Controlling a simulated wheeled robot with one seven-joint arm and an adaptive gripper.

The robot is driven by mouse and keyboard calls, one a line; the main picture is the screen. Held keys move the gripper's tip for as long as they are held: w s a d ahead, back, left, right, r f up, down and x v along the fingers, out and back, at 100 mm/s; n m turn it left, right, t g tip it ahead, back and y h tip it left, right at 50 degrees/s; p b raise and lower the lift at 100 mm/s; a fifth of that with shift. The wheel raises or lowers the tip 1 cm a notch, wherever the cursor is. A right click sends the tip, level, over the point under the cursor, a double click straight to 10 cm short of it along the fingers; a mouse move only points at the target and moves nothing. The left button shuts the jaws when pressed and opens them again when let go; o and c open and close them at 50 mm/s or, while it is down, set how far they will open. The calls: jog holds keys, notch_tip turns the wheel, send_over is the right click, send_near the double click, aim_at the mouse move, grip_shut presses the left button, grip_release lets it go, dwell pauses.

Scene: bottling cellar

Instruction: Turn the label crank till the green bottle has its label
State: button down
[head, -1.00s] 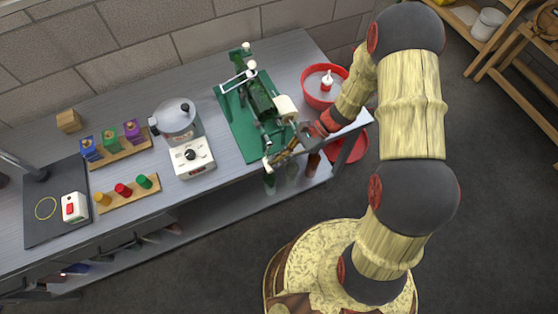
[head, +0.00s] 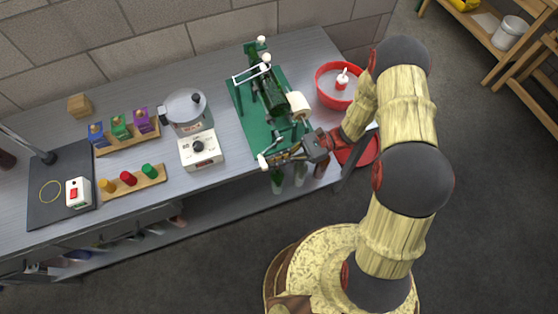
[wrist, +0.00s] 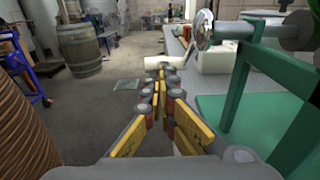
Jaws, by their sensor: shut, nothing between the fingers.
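A green labelling machine (head: 249,118) stands on the bench, and the green bottle (head: 270,94) lies in it. A white label roll (head: 298,105) sits at its right side. Whether the bottle carries a label is not clear. The crank's pale handle (head: 262,161) is at the front edge of the bench. My gripper (head: 275,158) is shut and empty, with its fingertips close beside the handle. In the wrist view my gripper (wrist: 160,85) points at the white handle (wrist: 165,62), just beyond the fingertips. Contact cannot be told. The metal crank hub (wrist: 203,30) is to the right.
A red bowl (head: 322,82) stands right of the machine. A white box with a black knob (head: 201,151) and a pot (head: 186,109) stand to its left. Bottles (head: 277,182) stand on the shelf below. Open floor lies in front of the bench.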

jog(key=shift+s+a+r+p, duration=0.2)
jog(key=shift+a+r+p, duration=0.05)
jog(key=shift+a+p, duration=0.1)
jog(key=shift+s+a, duration=0.15)
jog(key=shift+s, duration=0.05)
dwell(0.4)
jog(key=shift+f, duration=0.15)
